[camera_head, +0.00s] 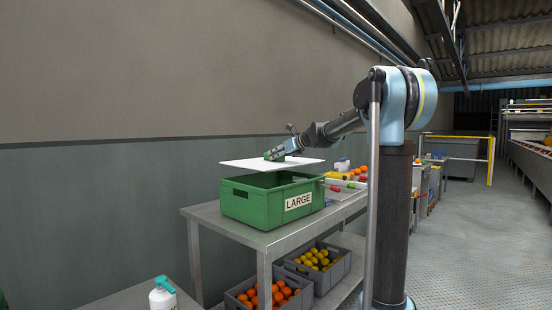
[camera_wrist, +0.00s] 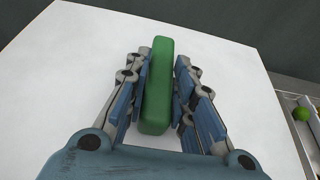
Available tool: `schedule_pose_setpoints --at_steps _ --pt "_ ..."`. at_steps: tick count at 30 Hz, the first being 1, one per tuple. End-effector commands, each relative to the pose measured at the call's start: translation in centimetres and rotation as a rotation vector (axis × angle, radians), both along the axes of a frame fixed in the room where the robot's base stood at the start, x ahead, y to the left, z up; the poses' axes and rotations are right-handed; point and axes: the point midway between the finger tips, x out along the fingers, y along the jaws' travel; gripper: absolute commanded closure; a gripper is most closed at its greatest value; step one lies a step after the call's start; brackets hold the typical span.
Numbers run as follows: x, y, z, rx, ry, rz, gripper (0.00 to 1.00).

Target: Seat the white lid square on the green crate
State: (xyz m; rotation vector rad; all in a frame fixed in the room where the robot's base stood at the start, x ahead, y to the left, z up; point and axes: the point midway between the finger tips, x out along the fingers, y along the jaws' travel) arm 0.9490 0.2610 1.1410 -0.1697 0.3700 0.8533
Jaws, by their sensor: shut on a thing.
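The green crate (camera_head: 250,208) with a "LARGE" label stands on the metal table. The white lid (camera_head: 240,163) is a flat panel just above the crate in the head view, roughly level, with a gap visible between it and the crate's front rim. In the wrist view the lid (camera_wrist: 90,50) fills most of the picture. My gripper (camera_head: 274,155) is above the lid, with its fingers shut on the lid's green handle (camera_wrist: 157,85). The handle lies between both fingers. The crate is hidden beneath the lid in the wrist view.
The metal table (camera_head: 272,239) holds a tray of fruit and coloured items right of the crate. Grey crates of oranges (camera_head: 264,297) and lemons (camera_head: 318,260) sit on the lower shelf. A wall runs behind.

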Motion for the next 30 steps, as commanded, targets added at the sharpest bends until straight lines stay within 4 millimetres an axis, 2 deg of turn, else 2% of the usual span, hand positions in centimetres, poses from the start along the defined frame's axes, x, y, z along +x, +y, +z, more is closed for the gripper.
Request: schedule_pose_setpoints --at_steps 18,30 --pt "-0.1 0.1 -4.3 0.0 0.0 0.002 1.0" --pt "-0.2 0.4 -4.8 0.0 0.0 0.005 1.0"
